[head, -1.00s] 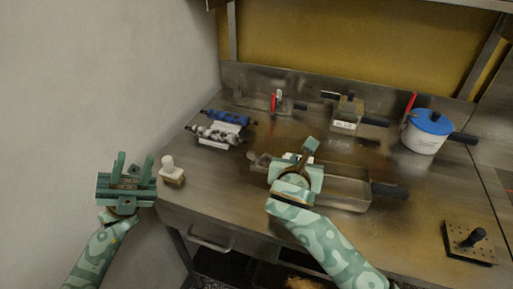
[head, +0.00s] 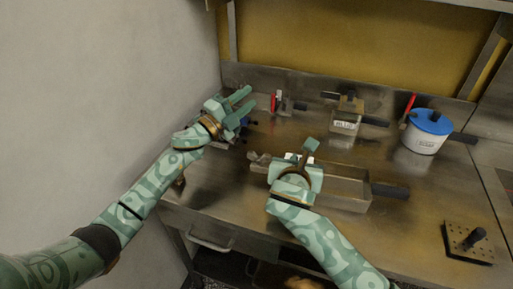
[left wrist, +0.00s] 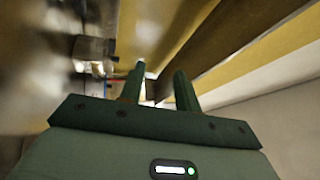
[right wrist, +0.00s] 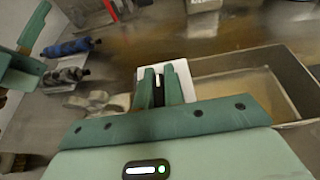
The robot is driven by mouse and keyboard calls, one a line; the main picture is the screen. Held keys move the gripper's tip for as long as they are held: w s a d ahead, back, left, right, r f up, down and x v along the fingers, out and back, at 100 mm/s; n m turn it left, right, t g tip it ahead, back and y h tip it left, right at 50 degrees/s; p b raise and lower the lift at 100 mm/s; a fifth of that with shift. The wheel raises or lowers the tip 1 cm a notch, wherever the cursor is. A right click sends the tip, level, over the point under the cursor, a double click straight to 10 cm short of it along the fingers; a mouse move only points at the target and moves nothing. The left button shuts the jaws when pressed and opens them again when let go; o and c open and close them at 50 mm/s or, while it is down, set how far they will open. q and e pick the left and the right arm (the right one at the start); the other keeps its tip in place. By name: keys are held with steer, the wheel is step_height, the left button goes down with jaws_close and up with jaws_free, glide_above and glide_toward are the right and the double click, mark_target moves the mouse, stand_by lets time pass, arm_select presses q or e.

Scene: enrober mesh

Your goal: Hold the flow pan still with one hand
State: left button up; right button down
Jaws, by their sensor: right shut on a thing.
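The flow pan (head: 345,188) is a shallow rectangular metal pan with a dark handle at its right end, lying on the steel counter. It also shows in the right wrist view (right wrist: 245,80). My right gripper (head: 307,158) is at the pan's left end.
Blue and grey rollers (right wrist: 65,78) lie left of the pan, mostly hidden by my left arm in the head view. A metal box (head: 346,116), a blue-lidded pot (head: 425,135) and a perforated plate (head: 465,250) stand around.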

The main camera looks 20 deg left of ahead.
arm_select(q)
steer(key=w+d+r+n+g+h, duration=0.1)
steer(key=w+n+g+h, duration=0.1)
steer(key=n, duration=0.1)
step_height(320, 180, up, 3)
steer(key=m+g+y, duration=0.2)
steer(key=g, duration=1.3)
glide_above(258, 153)
steer(key=w, duration=0.3)
steer(key=s+a+n+g+y, duration=0.1)
steer(key=s+a+n+y, duration=0.2)
steer(key=a+n+y, duration=0.2)
steer(key=x, duration=1.1)
steer(key=shift+s+f, duration=0.2)
steer(key=shift+s, duration=0.05)
jaws_close()
